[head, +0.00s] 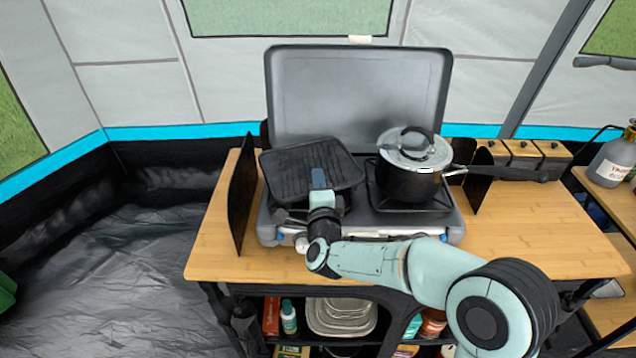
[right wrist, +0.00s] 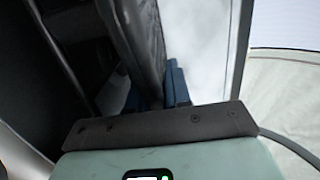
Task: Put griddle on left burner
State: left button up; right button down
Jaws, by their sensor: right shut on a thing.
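A black ridged square griddle (head: 305,170) is over the left burner side of the camping stove (head: 268,234). It looks slightly turned and tilted; whether it touches the burner cannot be told. The left burner is mostly hidden beneath it. My right gripper (head: 320,182) is at the griddle's front edge, shut on it. In the right wrist view, the blue fingers (right wrist: 172,90) close around a dark part of the griddle (right wrist: 143,40). The right burner (head: 440,200) carries a covered pot. My left gripper is not in view.
The black pot (head: 405,185) has a shiny lid, and its long handle points right. The stove lid (head: 360,95) stands open behind. Black panels (head: 241,195) flank the stove on the wooden table (head: 215,262).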

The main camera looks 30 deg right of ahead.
jog(key=c, duration=1.5)
grip_release()
jog(key=shift+f, duration=0.2)
jog(key=o, duration=0.4)
jog(key=shift+r, duration=0.1)
jog(key=shift+o, duration=0.2)
jog(key=shift+s+a+r, duration=0.1)
jog(key=shift+s+r, duration=0.1)
jog(key=v, duration=1.1)
jog(key=shift+s+b, duration=0.3)
jog(key=shift+b, duration=0.05)
jog(key=shift+a+f, duration=0.1)
